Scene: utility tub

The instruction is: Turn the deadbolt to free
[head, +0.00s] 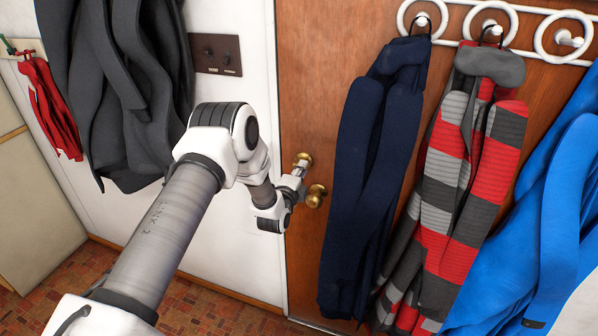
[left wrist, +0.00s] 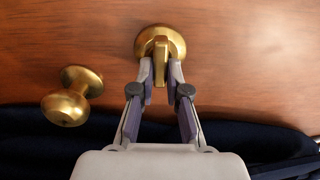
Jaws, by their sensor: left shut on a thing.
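The brass deadbolt (left wrist: 148,42) is a round plate with a thumb-turn on the brown wooden door (left wrist: 240,45). In the head view the deadbolt (head: 303,159) shows just above the round knob and is partly covered by my gripper. My left gripper (left wrist: 161,75) is shut on the deadbolt's thumb-turn (left wrist: 161,62), with one finger on each side of it. In the head view my left gripper (head: 296,177) reaches the door from the left. My right gripper is not in view.
A brass door knob (head: 316,196) is beside the deadbolt; it also shows in the left wrist view (left wrist: 72,96). A navy coat (head: 370,180), a striped garment (head: 455,190) and a blue coat (head: 545,230) hang to the right. A switch plate (head: 216,54) and grey coat (head: 125,90) are left.

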